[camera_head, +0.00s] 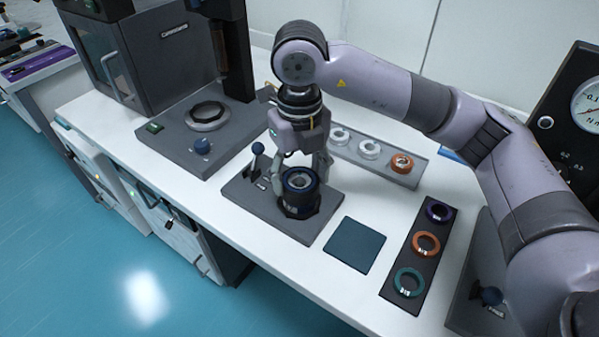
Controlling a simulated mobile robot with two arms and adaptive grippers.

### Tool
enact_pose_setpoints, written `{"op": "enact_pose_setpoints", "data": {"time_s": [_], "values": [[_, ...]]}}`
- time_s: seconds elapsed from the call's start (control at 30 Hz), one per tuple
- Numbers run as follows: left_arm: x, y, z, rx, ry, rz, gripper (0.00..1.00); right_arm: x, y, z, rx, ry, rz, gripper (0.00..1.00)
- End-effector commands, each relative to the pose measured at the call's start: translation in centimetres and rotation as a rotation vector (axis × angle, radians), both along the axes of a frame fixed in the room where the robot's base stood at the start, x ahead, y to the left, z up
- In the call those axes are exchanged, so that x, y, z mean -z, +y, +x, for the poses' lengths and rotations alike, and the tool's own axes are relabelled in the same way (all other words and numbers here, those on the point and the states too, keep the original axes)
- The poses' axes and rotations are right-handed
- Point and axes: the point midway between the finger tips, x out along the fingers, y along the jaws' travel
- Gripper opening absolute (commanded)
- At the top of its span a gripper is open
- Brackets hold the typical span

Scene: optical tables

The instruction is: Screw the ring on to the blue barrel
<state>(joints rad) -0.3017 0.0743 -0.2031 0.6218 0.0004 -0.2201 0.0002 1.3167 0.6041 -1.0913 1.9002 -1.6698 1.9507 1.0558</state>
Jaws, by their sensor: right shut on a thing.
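The barrel (299,205) is a dark, blue-black cylinder standing upright in a holder on a grey base plate. A dark ring with a bluish edge (299,179) sits at its top, around a paler round centre. My right gripper (302,176) comes down from above with its fingers on either side of the ring, shut on it. The fingers hide part of the ring's far side, and I cannot tell how far the ring is seated. My left gripper is not in view.
A blue-knobbed lever (258,148) stands left of the barrel on the base plate (240,190). A teal mat (354,245) lies to the right, then a dark tray (393,284) with purple, orange and teal rings. A grey rack (408,180) holds lens-like parts behind.

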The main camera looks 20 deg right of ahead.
Motion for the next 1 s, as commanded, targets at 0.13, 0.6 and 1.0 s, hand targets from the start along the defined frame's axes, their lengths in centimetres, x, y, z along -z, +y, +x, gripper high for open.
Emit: {"op": "enact_pose_setpoints", "data": {"time_s": [0.13, 0.6, 1.0], "values": [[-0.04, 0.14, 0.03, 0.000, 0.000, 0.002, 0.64, 0.06, -0.09, 0.02, 0.181, 0.000, -0.002, 0.20], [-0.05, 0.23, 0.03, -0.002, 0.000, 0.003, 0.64, 0.08, -0.10, 0.02, 0.262, 0.000, -0.002, 0.66], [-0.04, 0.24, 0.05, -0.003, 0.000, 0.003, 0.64, 0.06, -0.03, 0.01, 0.259, -0.001, -0.001, 0.82]]}}
